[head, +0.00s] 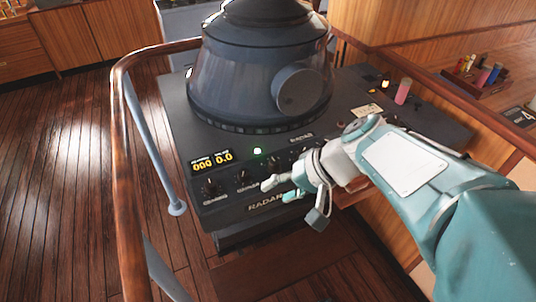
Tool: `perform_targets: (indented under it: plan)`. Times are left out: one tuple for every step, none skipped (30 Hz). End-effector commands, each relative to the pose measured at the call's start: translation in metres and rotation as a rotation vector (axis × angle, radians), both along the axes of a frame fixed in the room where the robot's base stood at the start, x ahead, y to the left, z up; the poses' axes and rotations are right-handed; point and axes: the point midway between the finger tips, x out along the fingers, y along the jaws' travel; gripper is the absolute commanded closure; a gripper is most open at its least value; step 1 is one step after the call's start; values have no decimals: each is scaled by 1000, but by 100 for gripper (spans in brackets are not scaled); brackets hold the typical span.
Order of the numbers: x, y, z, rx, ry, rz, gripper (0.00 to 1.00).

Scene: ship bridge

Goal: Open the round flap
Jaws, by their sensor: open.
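The round flap (298,90) is a dark grey disc on the right front side of the conical radar housing (240,85). It appears closed against the housing. My gripper (277,191) is open and empty, at the end of my teal and white arm. In the picture it is below and slightly left of the flap, in front of the console's knob panel, and apart from the flap. Part of the knob panel is hidden behind my gripper and wrist.
The radar console (180,125) has knobs, a yellow display (212,161) and a green light. A wooden handrail (122,130) curves around its left side. A pink cylinder (403,91) stands on the console's right side. A rack (478,78) holds several coloured cylinders. Wooden floor is free at left.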

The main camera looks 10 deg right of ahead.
Motion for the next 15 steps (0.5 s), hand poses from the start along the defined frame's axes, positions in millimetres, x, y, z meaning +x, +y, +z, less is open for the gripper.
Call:
perform_targets:
  plan:
    - [-3, 0, 0, -21, -1, 6, 38]
    - [-4, 0, 0, -30, -1, 9, 38]
    - [-5, 0, -1, -41, -1, 11, 38]
    - [-6, 0, -1, -47, -1, 12, 38]
    - [-6, -1, -1, -50, -1, 14, 38]
    - [-6, -1, -1, -53, -1, 13, 38]
    - [-7, -1, -1, -54, 0, 13, 38]
    - [-7, -1, -2, -54, 0, 13, 38]
    - [-7, -1, -2, -54, 0, 13, 38]
    - [-7, -1, -2, -54, 0, 13, 38]
    - [-7, -1, -2, -54, 0, 13, 38]
    - [-7, -1, -2, -53, 0, 13, 38]
    - [-7, -1, -2, -53, 0, 13, 38]
    - [-7, -1, -2, -53, 0, 13, 38]
    - [-6, -1, -2, -53, 0, 13, 38]
